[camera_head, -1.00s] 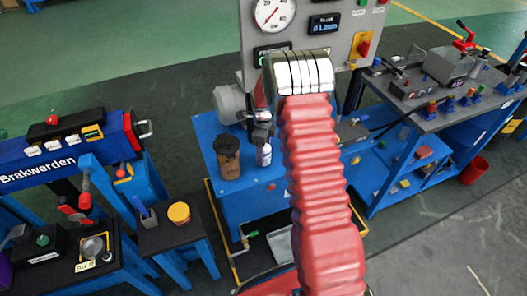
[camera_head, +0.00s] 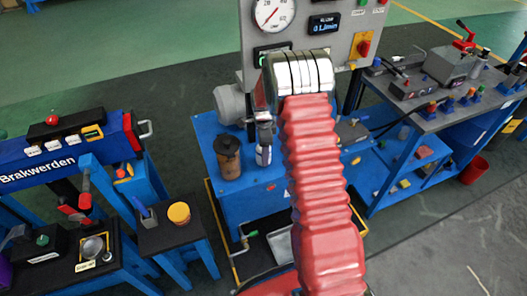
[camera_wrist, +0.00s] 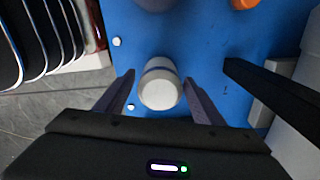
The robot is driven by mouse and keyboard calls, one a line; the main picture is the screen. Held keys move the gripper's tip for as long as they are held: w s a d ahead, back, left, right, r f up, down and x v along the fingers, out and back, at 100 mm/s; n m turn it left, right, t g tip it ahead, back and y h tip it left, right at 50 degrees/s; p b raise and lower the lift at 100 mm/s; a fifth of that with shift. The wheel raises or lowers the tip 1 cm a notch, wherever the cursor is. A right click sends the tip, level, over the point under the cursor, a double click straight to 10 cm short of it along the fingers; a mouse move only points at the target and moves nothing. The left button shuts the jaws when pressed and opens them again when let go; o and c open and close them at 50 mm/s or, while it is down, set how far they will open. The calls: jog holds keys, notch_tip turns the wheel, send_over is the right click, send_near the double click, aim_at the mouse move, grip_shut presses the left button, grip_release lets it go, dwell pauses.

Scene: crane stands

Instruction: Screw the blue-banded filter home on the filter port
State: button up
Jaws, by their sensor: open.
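The blue-banded filter (camera_wrist: 160,90) is a white cylinder with a blue band, upright on the blue bench top in the wrist view. It also shows in the head view (camera_head: 263,156), just below my gripper (camera_head: 264,130), which hides its upper part. My gripper (camera_wrist: 159,77) is open, with one finger on each side of the filter. Small gaps seem to show between the fingers and the filter. I cannot make out the filter port in either view; my red-sleeved arm covers much of the bench.
A brown jar (camera_head: 228,158) stands on the blue bench (camera_head: 245,195) left of the filter. A grey motor (camera_head: 230,104) sits behind it, and a gauge panel (camera_head: 310,45) rises at the back. A dark bar (camera_wrist: 265,95) lies right of my gripper in the wrist view.

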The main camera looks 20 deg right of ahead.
jog(key=shift+n, duration=2.6)
jog(key=shift+n, duration=2.6)
jog(key=shift+n, duration=2.6)
